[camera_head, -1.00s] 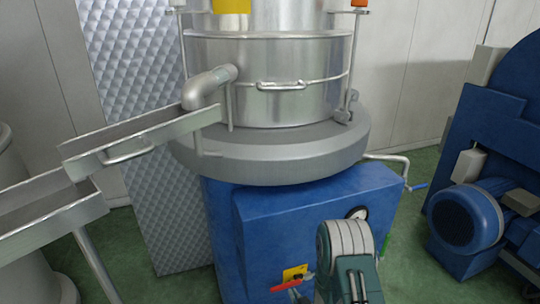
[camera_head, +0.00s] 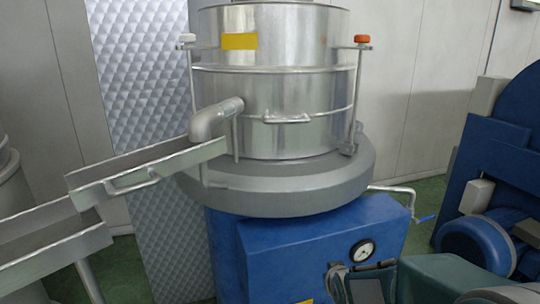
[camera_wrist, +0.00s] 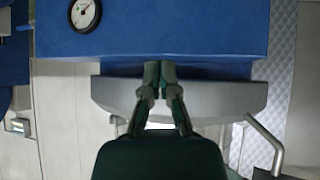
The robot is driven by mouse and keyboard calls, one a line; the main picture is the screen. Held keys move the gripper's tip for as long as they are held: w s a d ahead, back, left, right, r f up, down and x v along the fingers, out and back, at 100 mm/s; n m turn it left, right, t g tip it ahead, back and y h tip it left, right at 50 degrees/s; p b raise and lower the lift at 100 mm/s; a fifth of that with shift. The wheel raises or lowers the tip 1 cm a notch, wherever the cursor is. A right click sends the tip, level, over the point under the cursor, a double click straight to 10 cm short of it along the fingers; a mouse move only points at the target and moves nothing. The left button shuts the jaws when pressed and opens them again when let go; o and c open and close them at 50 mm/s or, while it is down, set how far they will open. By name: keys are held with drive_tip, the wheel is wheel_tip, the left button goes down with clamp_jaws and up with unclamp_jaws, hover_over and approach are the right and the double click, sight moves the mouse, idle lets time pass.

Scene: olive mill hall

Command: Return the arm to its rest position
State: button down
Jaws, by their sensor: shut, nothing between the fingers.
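My gripper (camera_wrist: 159,72) shows in the wrist view with its two dark green fingers together and nothing between them. The fingertips overlap the blue machine base (camera_wrist: 200,28) in the picture; I cannot tell the gap to it. Parts of my arm (camera_head: 450,278) show folded low at the bottom right of the head view, in front of the blue base (camera_head: 290,255).
A steel drum (camera_head: 270,90) stands on a grey rim (camera_head: 280,190) above the base. A steel chute (camera_head: 150,170) runs left. A blue motor (camera_head: 478,243) stands right.

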drive_tip(key=s+r+g, duration=0.1)
drive_tip(key=s+r, duration=0.2)
drive_tip(key=s, duration=0.5)
drive_tip(key=s+r+m+g, duration=0.1)
drive_tip(key=s+r, duration=0.3)
drive_tip(key=s, duration=0.4)
drive_tip(key=s+r+g, duration=0.2)
drive_tip(key=s+r, duration=0.2)
drive_tip(key=s, duration=0.5)
drive_tip(key=shift+d, duration=0.4)
drive_tip(key=shift+w, duration=0.1)
